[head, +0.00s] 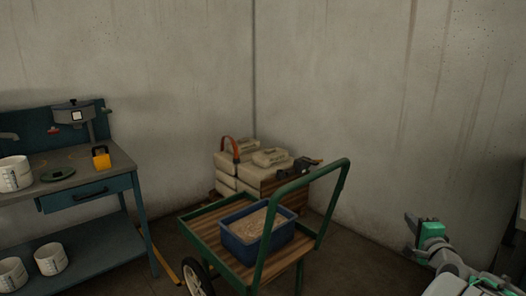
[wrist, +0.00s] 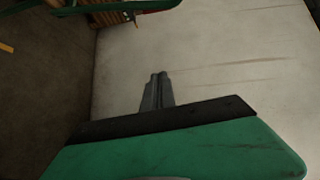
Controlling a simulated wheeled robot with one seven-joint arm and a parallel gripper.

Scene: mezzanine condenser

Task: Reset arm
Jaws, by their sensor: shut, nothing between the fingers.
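My gripper (wrist: 158,77) is shut and empty in the wrist view, its two fingers together in front of a pale wall. In the head view my gripper (head: 409,218) is at the lower right, raised in the air to the right of a green cart. Nothing is held, and the fingertips look clear of everything around them.
The green cart (head: 190,222) carries a blue bin (head: 240,252) of pale grainy material. Pale sacks (head: 268,157) are stacked in the corner behind it. A blue workbench (head: 100,196) stands at left. Bare wall (head: 400,120) lies behind my arm.

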